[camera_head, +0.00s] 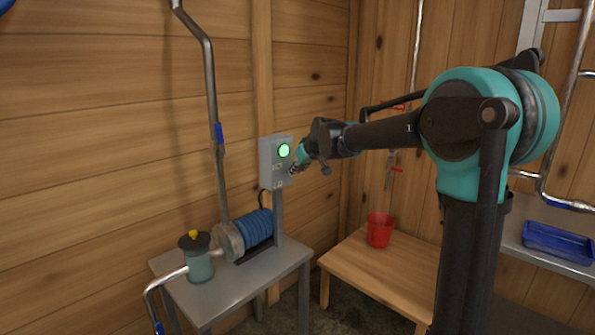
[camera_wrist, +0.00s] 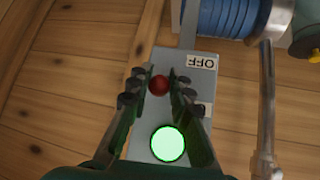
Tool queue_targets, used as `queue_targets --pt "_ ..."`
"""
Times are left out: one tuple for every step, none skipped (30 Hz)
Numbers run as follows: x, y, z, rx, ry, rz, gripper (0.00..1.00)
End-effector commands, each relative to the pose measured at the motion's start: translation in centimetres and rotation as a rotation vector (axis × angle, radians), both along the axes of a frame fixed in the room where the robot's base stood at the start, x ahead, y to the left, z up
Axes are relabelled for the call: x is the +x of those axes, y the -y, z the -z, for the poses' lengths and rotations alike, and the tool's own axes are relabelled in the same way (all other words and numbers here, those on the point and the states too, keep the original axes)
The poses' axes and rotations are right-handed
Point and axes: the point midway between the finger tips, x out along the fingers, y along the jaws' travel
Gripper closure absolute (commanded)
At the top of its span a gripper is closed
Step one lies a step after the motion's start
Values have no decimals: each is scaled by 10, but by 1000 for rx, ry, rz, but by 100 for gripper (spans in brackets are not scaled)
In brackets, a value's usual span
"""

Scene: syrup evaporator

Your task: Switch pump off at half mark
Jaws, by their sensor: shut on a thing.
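A grey switch box (camera_head: 266,163) is fixed to a post above the pump. Its round green light (camera_head: 284,150) is lit; the light also shows in the wrist view (camera_wrist: 168,144). The blue pump motor (camera_head: 254,227) sits on a metal table. My gripper (camera_head: 293,169) is at the lower right of the box. In the wrist view my gripper (camera_wrist: 158,88) has its fingers closed around a red knob (camera_wrist: 159,85) on the box face. An OFF label (camera_wrist: 200,63) is beside the fingers, upside down. The knob's base is hidden.
A filter pot (camera_head: 199,262) with a yellow knob stands beside the motor on the metal table (camera_head: 232,292). A red bucket (camera_head: 379,230) is on a wooden bench (camera_head: 378,275). A blue tray (camera_head: 559,244) is at right. Red marks (camera_head: 398,170) show along a vertical strip behind my arm.

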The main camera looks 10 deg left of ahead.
Motion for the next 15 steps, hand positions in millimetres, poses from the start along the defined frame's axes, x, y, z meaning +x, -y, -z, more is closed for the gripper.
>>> queue_targets --pt "0 0 0 1 1 1 100" --pt "0 1 0 1 2 1 100" --pt "0 1 0 4 3 1 100" --pt "0 1 1 7 5 2 100" --pt "0 1 1 11 8 1 100" --pt "-1 1 1 18 13 2 100" --pt "-1 1 2 25 18 2 100" --pt "-1 2 3 32 24 2 100" --pt "-1 2 3 44 33 3 100" --pt "-1 2 4 54 42 2 100" --pt "-2 3 5 67 52 3 100" --pt "-2 4 7 85 65 3 100" --pt "-2 4 8 100 78 4 100" --pt "-2 5 9 116 90 4 100" --pt "-3 5 11 140 110 4 100"
